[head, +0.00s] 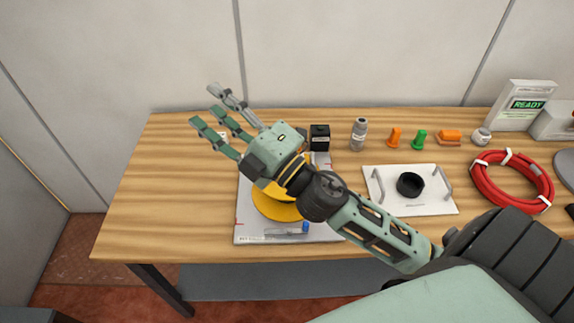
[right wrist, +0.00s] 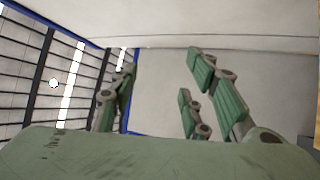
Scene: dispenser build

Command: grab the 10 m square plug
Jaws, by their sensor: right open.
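My right gripper (head: 206,106) reaches in from the right over the left part of the table, its fingers spread and empty, pointing up and left. In the right wrist view its open fingers (right wrist: 165,85) show only wall between them. A small black square block (head: 320,138) with a pale label stands on the table right of the gripper's palm, apart from it. I cannot read its label, so I cannot tell whether it is the 10 m square plug. Orange (head: 395,137) and green (head: 419,139) pieces stand farther right. My left gripper is not in view.
Under the right arm lies a white board (head: 247,215) with a yellow round part (head: 272,204). A grey bottle (head: 359,134), a handled white plate (head: 440,206) with a black ring (head: 410,185), and a red coil (head: 483,190) are on the wooden table (head: 150,190). Its left end is clear.

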